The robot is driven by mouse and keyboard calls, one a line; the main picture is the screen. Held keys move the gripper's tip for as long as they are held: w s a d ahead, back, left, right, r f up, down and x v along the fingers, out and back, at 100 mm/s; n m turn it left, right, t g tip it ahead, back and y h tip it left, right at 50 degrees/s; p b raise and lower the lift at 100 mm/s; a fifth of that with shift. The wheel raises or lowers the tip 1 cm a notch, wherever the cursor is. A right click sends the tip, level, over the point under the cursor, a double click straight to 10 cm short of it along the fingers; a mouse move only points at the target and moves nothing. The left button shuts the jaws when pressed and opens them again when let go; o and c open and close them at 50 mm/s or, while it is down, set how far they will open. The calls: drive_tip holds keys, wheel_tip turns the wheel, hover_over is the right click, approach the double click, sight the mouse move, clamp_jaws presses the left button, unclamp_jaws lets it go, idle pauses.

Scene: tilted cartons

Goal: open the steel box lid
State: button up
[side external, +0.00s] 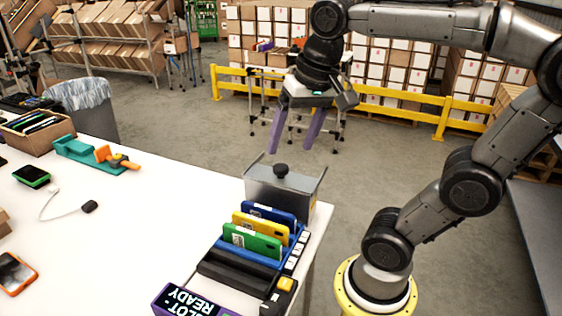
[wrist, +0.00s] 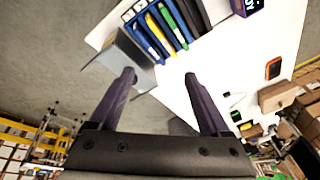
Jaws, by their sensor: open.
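The steel box (side external: 283,196) stands at the table's far right corner, behind the row of coloured cases. A black round knob (side external: 281,170) sits on its top, and the lid looks closed, though its edges are hard to make out. The box also shows in the wrist view (wrist: 122,55), up and left of centre, partly behind a finger. My gripper (side external: 290,149) has two purple fingers, spread apart and empty, above the box and apart from the knob. In the wrist view my gripper (wrist: 160,76) has one finger overlapping the box; the knob is not clear there.
A purple display (side external: 185,302) is at the front edge. The white table (side external: 130,220) has clear space to the left. A yellow rail (side external: 400,105) runs behind.

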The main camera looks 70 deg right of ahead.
drive_tip(key=w+d+r+m+g, duration=0.2)
drive_tip(key=w+d+m, duration=0.3)
drive_tip(key=w+d, duration=0.15)
drive_tip(key=m+g, duration=0.1)
drive_tip(key=m, duration=0.1)
hover_over(281, 166)
wheel_tip(281, 166, down, 4)
wheel_tip(281, 166, down, 13)
drive_tip(key=shift+d, duration=0.1)
clamp_jaws()
